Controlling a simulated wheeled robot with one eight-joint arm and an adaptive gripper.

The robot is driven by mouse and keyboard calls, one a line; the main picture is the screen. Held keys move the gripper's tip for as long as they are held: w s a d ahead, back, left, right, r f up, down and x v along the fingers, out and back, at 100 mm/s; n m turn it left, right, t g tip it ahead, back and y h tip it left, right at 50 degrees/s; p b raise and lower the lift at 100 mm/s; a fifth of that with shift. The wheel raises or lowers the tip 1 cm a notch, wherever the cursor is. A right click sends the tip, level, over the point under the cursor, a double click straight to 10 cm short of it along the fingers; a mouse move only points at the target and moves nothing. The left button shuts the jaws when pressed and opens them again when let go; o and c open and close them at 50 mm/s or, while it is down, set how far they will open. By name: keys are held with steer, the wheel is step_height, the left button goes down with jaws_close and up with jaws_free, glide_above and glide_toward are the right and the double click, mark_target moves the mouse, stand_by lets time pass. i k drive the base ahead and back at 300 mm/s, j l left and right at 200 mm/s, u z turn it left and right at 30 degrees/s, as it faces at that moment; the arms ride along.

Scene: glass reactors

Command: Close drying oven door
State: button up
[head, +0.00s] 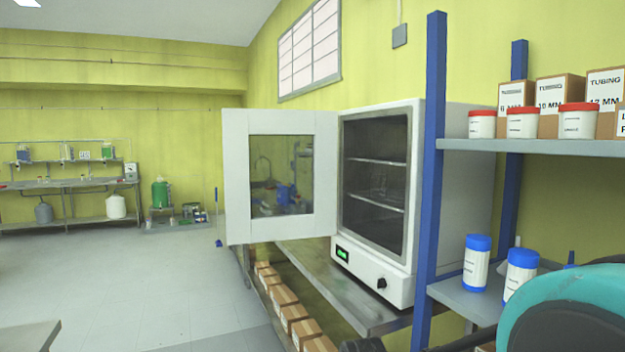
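The white drying oven (378,265) stands on a metal bench right of the middle in the head view. Its door (235,180) is wide open and swung out to the left, hinged at the oven's left edge. The door has a dark glass window (280,175). The oven's chamber (375,190) is open to view, with wire shelves inside and nothing on them that I can see. A green display and a black knob (382,283) sit below the chamber. Part of my arm shows at the bottom right. My gripper is not in view.
A blue-post shelf (428,180) with tubs, boxes and blue-lidded jars stands close right of the oven. The metal bench (325,280) holds the oven, with cardboard boxes (290,315) below. The floor (130,290) at left is clear. A table corner (30,337) shows bottom left.

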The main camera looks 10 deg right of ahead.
mark_target(238, 124)
steer(key=z, duration=3.7)
steer(key=k+j+z, duration=0.1)
steer(key=z, duration=0.4)
steer(key=k+j+z, duration=0.15)
steer(key=z, duration=0.35)
steer(key=k+z, duration=0.15)
steer(key=z, duration=0.3)
steer(key=k, duration=1.9)
steer(key=k+u, duration=0.15)
steer(key=k, duration=0.3)
steer(key=k+j+u, duration=0.1)
steer(key=k, duration=0.4)
steer(key=k+j+u, duration=0.15)
steer(key=k, duration=0.3)
steer(key=k+l+u, duration=0.15)
steer(key=k+u, duration=0.2)
steer(key=u, duration=0.15)
steer(key=k+u, duration=0.3)
steer(key=u, duration=0.2)
steer(key=k+j+u, duration=0.15)
steer(key=k+u, duration=0.55)
